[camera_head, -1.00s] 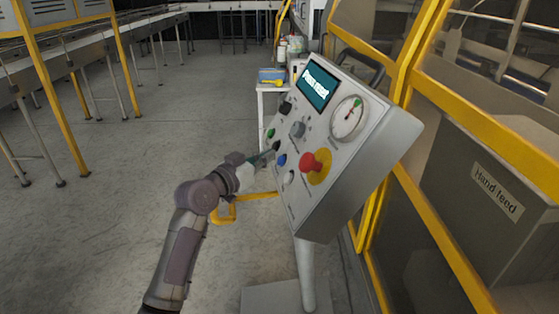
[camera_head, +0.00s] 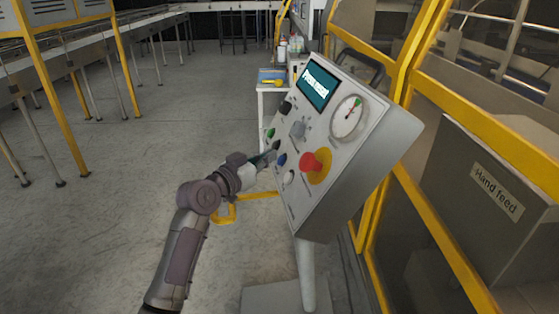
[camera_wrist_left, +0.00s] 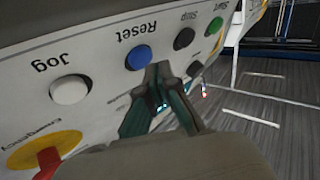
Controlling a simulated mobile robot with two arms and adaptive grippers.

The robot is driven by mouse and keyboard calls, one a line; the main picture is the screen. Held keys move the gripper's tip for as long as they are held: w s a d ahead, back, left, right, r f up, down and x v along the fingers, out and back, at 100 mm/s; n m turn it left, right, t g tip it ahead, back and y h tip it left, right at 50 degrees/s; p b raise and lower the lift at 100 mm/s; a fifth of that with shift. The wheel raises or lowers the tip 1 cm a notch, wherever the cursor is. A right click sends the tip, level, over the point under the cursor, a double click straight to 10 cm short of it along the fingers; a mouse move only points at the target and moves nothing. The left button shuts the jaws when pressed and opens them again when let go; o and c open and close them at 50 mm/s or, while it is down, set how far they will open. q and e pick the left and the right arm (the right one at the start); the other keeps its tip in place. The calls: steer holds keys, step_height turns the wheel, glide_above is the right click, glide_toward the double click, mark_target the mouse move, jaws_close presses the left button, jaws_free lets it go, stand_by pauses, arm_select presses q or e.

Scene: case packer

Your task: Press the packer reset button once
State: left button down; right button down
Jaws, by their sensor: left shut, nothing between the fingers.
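The grey control panel (camera_head: 345,150) stands tilted on a post, with a small screen, a gauge and several buttons. The blue reset button (camera_head: 282,159) is on its left part. In the left wrist view the blue button (camera_wrist_left: 138,57) sits under the upside-down label "Reset". My left gripper (camera_head: 268,157) is shut and empty, close to the panel face beside the blue button. In the left wrist view its fingertips (camera_wrist_left: 164,74) are just right of and below the blue button; whether they touch the panel I cannot tell. My right gripper is not in view.
Near the blue button are a white Jog button (camera_wrist_left: 70,89), a black Stop button (camera_wrist_left: 184,38) and a green Start button (camera_wrist_left: 214,26). A red emergency knob (camera_head: 312,162) is to the right. Yellow-framed guarding (camera_head: 425,80) stands behind the panel.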

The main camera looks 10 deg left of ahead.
arm_select(q)
steer(key=shift+w+d+f, duration=0.1)
steer(key=shift+d+f, duration=0.05)
steer(key=shift+d, duration=0.05)
steer(key=shift+w+d+f, duration=0.1)
steer(key=shift+d+f, duration=0.1)
steer(key=shift+d, duration=0.1)
stand_by(0.8)
steer(key=shift+a+r, duration=0.1)
steer(key=shift+a, duration=0.05)
steer(key=shift+s+a+r, duration=0.3)
steer(key=shift+a, duration=0.2)
steer(key=shift+s+a+r+p, duration=0.15)
steer(key=shift+s+a+r, duration=0.2)
steer(key=shift+a, duration=0.3)
steer(key=shift+s+a+r+p, duration=0.1)
steer(key=shift+s+a+r, duration=0.15)
steer(key=shift+a+r, duration=0.35)
steer(key=shift+s+a+r+p, duration=0.15)
steer(key=shift+s+a+r, duration=0.15)
steer(key=shift+a, duration=0.4)
